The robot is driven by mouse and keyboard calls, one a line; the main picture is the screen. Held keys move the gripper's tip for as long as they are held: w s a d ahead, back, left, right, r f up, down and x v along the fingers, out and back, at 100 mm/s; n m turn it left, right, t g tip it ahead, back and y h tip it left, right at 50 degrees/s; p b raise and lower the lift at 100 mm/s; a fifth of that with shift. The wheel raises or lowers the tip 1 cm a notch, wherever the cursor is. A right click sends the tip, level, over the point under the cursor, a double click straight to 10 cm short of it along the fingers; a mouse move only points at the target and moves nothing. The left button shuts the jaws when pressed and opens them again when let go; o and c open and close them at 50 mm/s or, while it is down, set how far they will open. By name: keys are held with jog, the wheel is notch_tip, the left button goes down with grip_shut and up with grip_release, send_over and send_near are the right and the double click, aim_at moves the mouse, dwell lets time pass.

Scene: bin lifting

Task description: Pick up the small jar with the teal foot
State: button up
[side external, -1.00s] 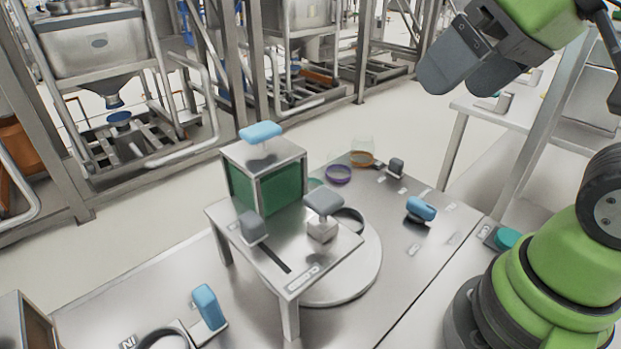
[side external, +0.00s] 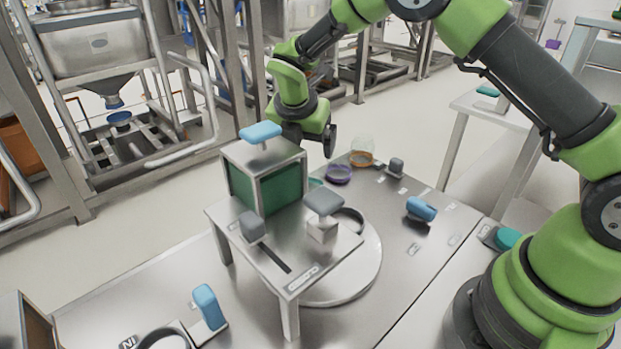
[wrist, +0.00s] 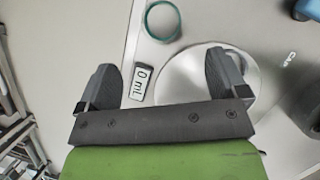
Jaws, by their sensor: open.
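The small jar with the teal foot shows in the wrist view as a teal ring (wrist: 163,20) with a clear body, at the top centre beyond my fingertips. In the side view my gripper (side external: 322,143) hangs above the far side of the table, partly hidden by the box.
The green-sided box (side external: 280,187) with a blue handle stands on a small metal stand (side external: 309,274). A round plate (side external: 368,262) lies under the stand. The table front right is mostly clear.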

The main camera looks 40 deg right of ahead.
aim_at(309, 166)
jog(key=shift+n, duration=0.3)
jog(key=x, duration=0.4)
jog(key=shift+w+f, duration=0.1)
jog(key=shift+f, duration=0.2)
jog(key=shift+d+x, duration=0.1)
jog(key=shift+x, duration=1.4)
jog(key=shift+d+x, duration=0.15)
jog(key=shift+x, duration=1.35)
jog(key=shift+r, duration=0.1)
jog(key=c, duration=1)
jog(key=shift+c, duration=0.2)
